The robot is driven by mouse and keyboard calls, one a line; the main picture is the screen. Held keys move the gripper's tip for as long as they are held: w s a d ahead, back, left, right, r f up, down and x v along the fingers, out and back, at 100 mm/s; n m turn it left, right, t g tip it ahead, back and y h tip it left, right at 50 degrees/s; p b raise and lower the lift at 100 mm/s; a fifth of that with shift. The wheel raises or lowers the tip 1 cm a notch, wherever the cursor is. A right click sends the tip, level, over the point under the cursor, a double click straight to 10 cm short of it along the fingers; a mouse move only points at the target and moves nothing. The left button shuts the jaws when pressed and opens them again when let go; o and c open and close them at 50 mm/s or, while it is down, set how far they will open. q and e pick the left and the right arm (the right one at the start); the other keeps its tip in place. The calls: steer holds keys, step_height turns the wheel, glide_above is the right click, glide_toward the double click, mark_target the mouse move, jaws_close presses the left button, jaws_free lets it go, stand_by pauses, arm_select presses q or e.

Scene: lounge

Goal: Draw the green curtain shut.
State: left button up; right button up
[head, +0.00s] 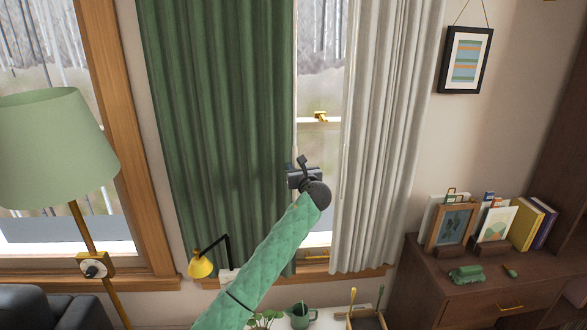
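The green curtain (215,120) hangs over the left part of the middle window in the head view, in loose vertical folds. Its right edge stops near the window's middle. A pale grey curtain (385,130) hangs on the right, and a strip of bare window (320,90) shows between the two. My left gripper (297,162) is in front of the green curtain's right edge, at its lower half. Its two dark fingers look apart, with no cloth visibly pinched between them. Whether they touch the cloth I cannot tell. My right gripper is not in view.
A floor lamp (52,145) stands at the left. A black and yellow desk lamp (202,264), a green mug (301,316) and a plant are low under the window. A wooden cabinet (470,290) with frames and books stands at the right.

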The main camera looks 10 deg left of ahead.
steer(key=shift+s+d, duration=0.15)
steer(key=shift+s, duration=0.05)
